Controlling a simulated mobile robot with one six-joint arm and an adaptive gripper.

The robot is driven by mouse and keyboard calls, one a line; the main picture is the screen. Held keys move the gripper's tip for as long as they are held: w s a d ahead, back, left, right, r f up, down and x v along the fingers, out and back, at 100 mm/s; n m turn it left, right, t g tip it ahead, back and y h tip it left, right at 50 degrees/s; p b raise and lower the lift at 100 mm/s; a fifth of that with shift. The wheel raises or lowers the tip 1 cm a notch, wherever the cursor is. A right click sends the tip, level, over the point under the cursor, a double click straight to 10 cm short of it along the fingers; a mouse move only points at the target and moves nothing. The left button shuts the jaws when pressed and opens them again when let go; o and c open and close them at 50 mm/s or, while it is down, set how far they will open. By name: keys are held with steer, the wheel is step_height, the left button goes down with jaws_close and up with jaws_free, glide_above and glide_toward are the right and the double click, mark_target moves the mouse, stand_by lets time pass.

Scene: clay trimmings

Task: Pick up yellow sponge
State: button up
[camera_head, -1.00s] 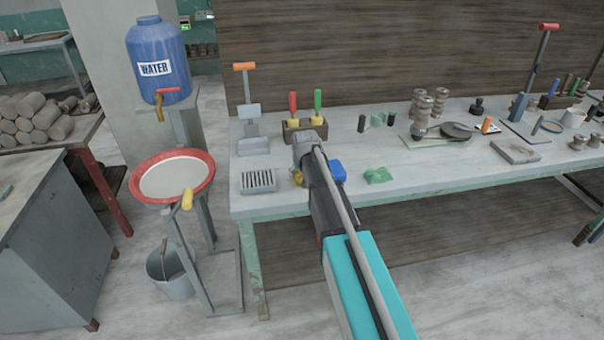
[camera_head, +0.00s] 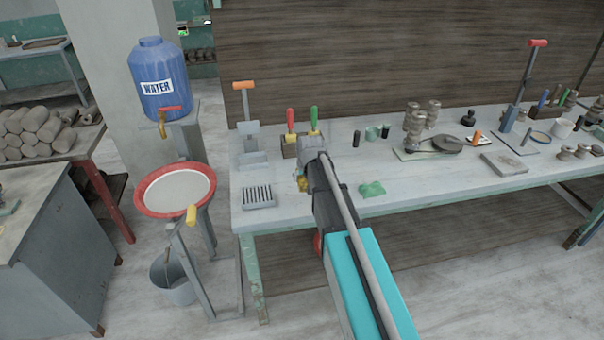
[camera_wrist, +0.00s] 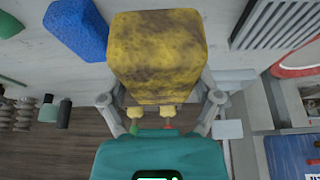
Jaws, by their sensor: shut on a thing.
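The yellow sponge (camera_wrist: 157,55) is a worn block with dark stains. It fills the upper middle of the wrist view. My gripper (camera_wrist: 160,98) is shut on it, with a finger on each side. In the head view my gripper (camera_head: 306,172) is over the left part of the workbench, and a small yellow bit of the sponge (camera_head: 301,184) shows at its left side. The rest is hidden behind my arm. I cannot tell the sponge's exact height above the bench.
A blue block (camera_wrist: 76,30) and a green piece (camera_head: 372,189) lie near my gripper on the workbench (camera_head: 430,174). A slotted rack (camera_head: 258,197) is at left. A tool holder with red and green handles (camera_head: 290,147) stands behind. A red-rimmed basin (camera_head: 147,207) stands left of the bench.

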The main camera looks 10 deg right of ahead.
steer(key=s+d+r+p, duration=0.3)
steer(key=s+r, duration=0.1)
steer(key=s, duration=0.5)
steer(key=shift+r+p, duration=0.3)
steer(key=shift+p, duration=0.1)
steer(key=o, duration=0.4)
steer(key=c, duration=0.5)
steer(key=shift+d, duration=0.15)
